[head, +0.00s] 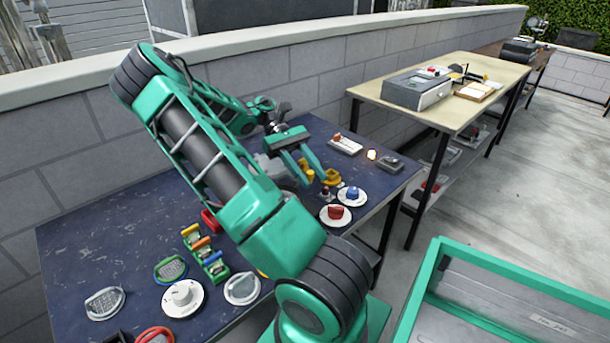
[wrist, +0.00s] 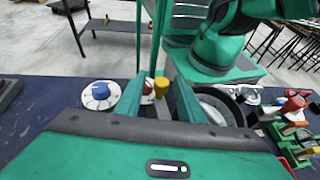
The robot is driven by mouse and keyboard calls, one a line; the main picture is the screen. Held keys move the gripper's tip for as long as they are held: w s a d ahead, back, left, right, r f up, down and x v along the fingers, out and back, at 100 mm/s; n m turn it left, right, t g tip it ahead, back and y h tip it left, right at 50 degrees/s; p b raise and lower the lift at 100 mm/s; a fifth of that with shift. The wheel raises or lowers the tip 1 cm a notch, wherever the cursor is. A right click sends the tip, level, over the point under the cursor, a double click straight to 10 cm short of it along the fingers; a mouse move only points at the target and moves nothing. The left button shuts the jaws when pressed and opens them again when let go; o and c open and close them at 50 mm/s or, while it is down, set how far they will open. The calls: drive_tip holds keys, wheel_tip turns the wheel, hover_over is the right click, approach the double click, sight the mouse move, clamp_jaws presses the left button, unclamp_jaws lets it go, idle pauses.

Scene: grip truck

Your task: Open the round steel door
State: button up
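A round grey metal piece with a dark rim, apparently the round steel door (wrist: 228,106), lies just right of my gripper's right finger in the wrist view. The finger and palm hide part of it. In the head view my arm covers most of that spot. My gripper (head: 322,177) is low over the far right part of the blue table, its green fingers apart. A yellow knob (wrist: 161,87) stands between the fingers in the wrist view. I cannot tell whether a finger touches it or whether it belongs to the door.
A lit lamp (head: 371,155) and small boxes are behind. Colored clips (head: 205,253) and a white round dial (head: 183,298) lie nearer. A wall runs behind the blue table (head: 85,235).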

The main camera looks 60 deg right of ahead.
drive_tip(key=v, duration=1.1)
drive_tip(key=shift+s, duration=0.1)
idle(0.5)
drive_tip(key=s+a+m+t+h, duration=0.1)
drive_tip(key=s+a+t+h, duration=0.1)
drive_tip(key=s+a+t, duration=0.4)
drive_tip(key=s+a+r+m+t+h, duration=0.1)
drive_tip(key=s+a+t, duration=0.5)
drive_tip(key=a, duration=0.8)
drive_tip(key=shift+s+a+r+t+h, duration=0.25)
drive_tip(key=shift+s+a+t+h, duration=0.15)
drive_tip(key=shift+s+h, duration=0.45)
